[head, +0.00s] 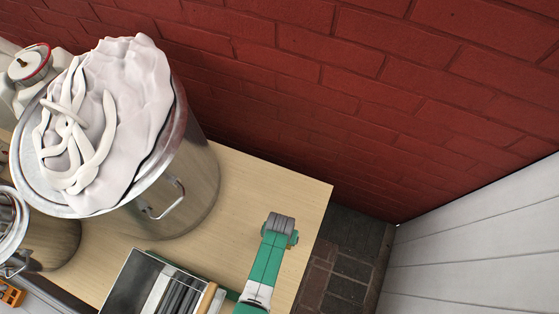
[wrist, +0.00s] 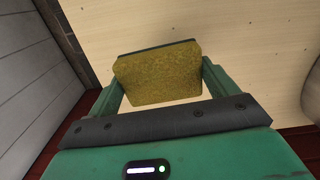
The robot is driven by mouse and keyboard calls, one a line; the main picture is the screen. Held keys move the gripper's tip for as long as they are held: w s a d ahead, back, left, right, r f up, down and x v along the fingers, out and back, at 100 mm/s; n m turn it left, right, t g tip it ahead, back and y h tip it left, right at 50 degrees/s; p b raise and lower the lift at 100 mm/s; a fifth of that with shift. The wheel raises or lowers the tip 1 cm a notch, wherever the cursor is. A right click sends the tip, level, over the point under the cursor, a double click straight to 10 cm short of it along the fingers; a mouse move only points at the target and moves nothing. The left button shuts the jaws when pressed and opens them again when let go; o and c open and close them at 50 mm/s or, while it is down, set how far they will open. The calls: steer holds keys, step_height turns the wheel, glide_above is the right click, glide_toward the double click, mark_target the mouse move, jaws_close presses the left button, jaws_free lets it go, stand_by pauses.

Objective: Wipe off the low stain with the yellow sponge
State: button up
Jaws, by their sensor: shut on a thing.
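In the wrist view my gripper (wrist: 162,88) is shut on the yellow sponge (wrist: 157,78). The sponge is a yellow block with a thin dark green layer along its far side, and a green finger stands at each side of it. Pale wood lies behind the sponge; I cannot tell whether the sponge touches it. In the head view a green part of my arm reaches over the right end of the pale wooden counter (head: 226,234); the sponge and fingertips do not show there. I cannot make out the stain in either view.
A large steel pot (head: 192,175) piled with white cloth stands to the left, with a smaller pot (head: 45,247) at the left edge. An open metal box (head: 128,280) is at the front. A red brick wall (head: 330,90) and a white panelled wall (head: 480,240) close the corner.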

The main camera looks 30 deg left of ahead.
steer(key=shift+r+p, duration=1.45)
steer(key=shift+r, duration=0.3)
steer(key=w+d+r+m, duration=0.1)
steer(key=w+d+r, duration=0.2)
steer(key=w+r, duration=0.6)
steer(key=w+d+r+m, duration=0.1)
steer(key=w+d+r, duration=0.3)
steer(key=r, duration=0.9)
steer(key=w+d+r+m, duration=0.1)
steer(key=w+d+r, duration=0.1)
steer(key=w+r, duration=0.65)
steer(key=s+r+p, duration=0.3)
steer(key=r+p, duration=0.7)
steer(key=p, duration=0.1)
steer(key=s+r+p, duration=0.3)
steer(key=r+p, duration=0.7)
steer(key=r, duration=0.1)
steer(key=s+r+p, duration=0.4)
steer(key=r+p, duration=0.7)
steer(key=shift+p, duration=0.3)
